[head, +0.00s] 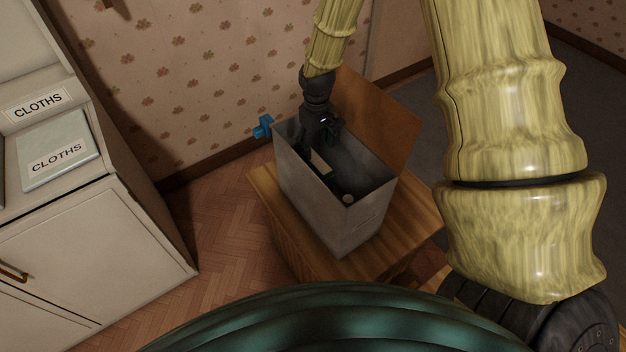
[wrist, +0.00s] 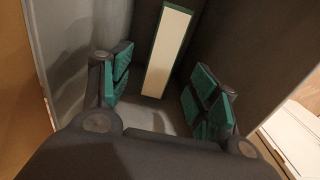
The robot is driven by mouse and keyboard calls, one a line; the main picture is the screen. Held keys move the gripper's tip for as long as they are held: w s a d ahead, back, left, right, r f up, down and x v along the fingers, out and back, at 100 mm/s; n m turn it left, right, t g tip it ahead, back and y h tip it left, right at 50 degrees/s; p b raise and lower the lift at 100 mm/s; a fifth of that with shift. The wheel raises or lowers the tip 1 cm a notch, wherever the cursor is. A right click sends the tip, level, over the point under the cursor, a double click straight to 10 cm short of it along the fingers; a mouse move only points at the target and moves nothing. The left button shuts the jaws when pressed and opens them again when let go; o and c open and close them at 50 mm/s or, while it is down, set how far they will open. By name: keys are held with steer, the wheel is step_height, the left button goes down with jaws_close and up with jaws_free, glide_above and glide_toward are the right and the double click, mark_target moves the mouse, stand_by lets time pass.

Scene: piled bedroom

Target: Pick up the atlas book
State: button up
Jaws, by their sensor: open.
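A book, likely the atlas book (wrist: 168,52), stands upright in a grey bin, with its cream page edge and thin green cover edges showing in the wrist view. No title is visible. In the head view a pale strip of it (head: 321,163) shows inside the grey bin (head: 336,220). My gripper (head: 323,132) reaches down into the bin from above. In the wrist view my gripper (wrist: 162,90) is open, with green-padded fingers spread left and right. The book's near end lies between and beyond the fingers, apart from both pads.
The bin stands on a wooden stool (head: 412,236). A brown panel (head: 378,115) rises behind its right side. A blue object (head: 262,127) is at its left corner. A white cabinet (head: 95,255) stands left.

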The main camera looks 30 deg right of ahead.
mark_target(316, 158)
steer(key=shift+w+f+p, duration=0.1)
steer(key=shift+f+p, duration=0.35)
steer(key=shift+f, duration=2.2)
steer(key=shift+a+f+p, duration=0.15)
steer(key=shift+f+p, duration=0.7)
steer(key=shift+f, duration=2)
jaws_close()
